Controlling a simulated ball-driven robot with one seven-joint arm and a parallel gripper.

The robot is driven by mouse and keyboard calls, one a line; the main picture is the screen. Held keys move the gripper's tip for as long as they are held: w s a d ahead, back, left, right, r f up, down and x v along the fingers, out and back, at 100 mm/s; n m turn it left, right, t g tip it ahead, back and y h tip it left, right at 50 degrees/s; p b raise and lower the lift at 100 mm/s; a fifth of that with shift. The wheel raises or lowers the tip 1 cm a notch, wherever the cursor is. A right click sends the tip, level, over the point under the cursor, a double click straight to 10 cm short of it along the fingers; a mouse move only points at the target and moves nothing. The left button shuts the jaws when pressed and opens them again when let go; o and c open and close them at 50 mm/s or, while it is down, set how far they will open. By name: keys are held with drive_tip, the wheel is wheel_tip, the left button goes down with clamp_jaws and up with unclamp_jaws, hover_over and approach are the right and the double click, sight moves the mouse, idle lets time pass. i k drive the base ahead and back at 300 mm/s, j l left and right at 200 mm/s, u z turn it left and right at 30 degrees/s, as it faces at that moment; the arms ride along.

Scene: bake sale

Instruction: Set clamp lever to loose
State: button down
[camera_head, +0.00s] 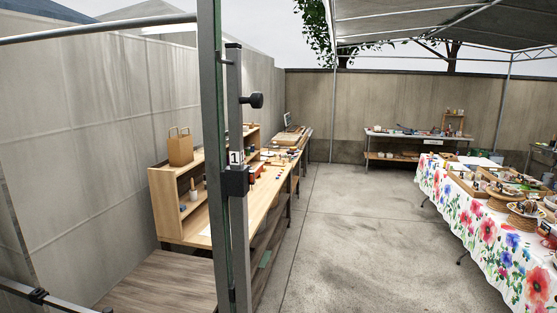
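A grey upright post (239,130) stands close in front of me, just right of a dark green upright (212,150). A black round knob (256,100) sticks out to the right from the upper part of the post. Lower down, a white label with the number 1 (235,157) sits above a black clamp-like block (236,182) around the post. I cannot tell which of these black parts is the clamp lever, nor its setting. My gripper is not in view.
Behind the post is a wooden counter (222,232) with shelves and a paper bag (180,147). A table with a flowered cloth (480,222) stands at the right, loaded with baked goods. Concrete floor (355,230) lies clear between them. A metal bar (100,27) crosses the upper left.

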sight(253, 175)
drive_tip(key=i+z, duration=0.2)
drive_tip(key=i, duration=0.55)
drive_tip(key=i+j+z, duration=0.2)
drive_tip(key=i, duration=0.55)
drive_tip(key=l, duration=0.1)
